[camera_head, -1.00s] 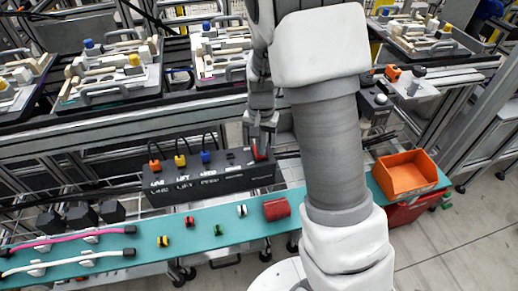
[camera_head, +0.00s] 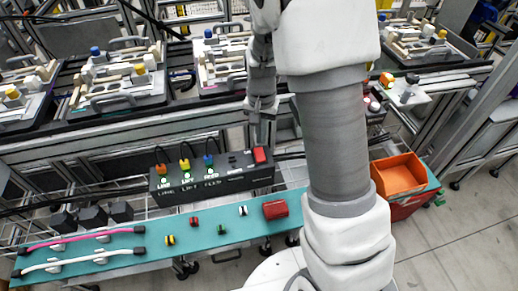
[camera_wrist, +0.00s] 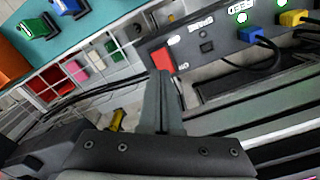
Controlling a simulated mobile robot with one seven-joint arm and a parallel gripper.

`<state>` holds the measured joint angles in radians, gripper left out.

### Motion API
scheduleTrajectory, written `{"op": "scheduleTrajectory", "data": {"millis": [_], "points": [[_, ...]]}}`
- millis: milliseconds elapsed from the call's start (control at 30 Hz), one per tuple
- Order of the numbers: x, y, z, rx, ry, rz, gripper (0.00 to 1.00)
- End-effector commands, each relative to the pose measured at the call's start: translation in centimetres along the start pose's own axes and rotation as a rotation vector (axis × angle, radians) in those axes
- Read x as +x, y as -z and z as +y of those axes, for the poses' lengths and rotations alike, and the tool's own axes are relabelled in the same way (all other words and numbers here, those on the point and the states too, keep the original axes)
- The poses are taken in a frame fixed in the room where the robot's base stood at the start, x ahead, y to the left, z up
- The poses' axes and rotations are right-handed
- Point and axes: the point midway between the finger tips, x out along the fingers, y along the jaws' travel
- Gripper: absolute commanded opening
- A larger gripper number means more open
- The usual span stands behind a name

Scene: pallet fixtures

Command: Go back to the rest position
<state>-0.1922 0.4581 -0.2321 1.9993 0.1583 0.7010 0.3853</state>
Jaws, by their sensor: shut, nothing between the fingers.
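My gripper (camera_head: 262,108) hangs above and behind the black control box (camera_head: 225,180), with its fingers together and nothing between them. In the wrist view the closed fingers (camera_wrist: 163,85) point toward the box's end with the red switch (camera_wrist: 162,62). The red switch (camera_head: 260,155) stands at the right end of the box, apart from the fingers. Orange (camera_head: 161,169), yellow (camera_head: 184,165) and blue (camera_head: 208,161) plugs sit in the box. Small whitish-green lights (camera_head: 186,176) glow below them.
An orange bin (camera_head: 399,174) stands at right. Fixture pallets (camera_head: 118,85) line the back. My arm hides part of the middle.

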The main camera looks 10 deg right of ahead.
Motion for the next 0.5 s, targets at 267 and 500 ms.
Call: {"op": "scheduleTrajectory", "data": {"millis": [267,500], "points": [[0.05,0.0,0.0,0.0,0.0,0.0,0.0],[-0.41,-0.06,0.01,-0.003,0.004,0.003,0.0]]}}
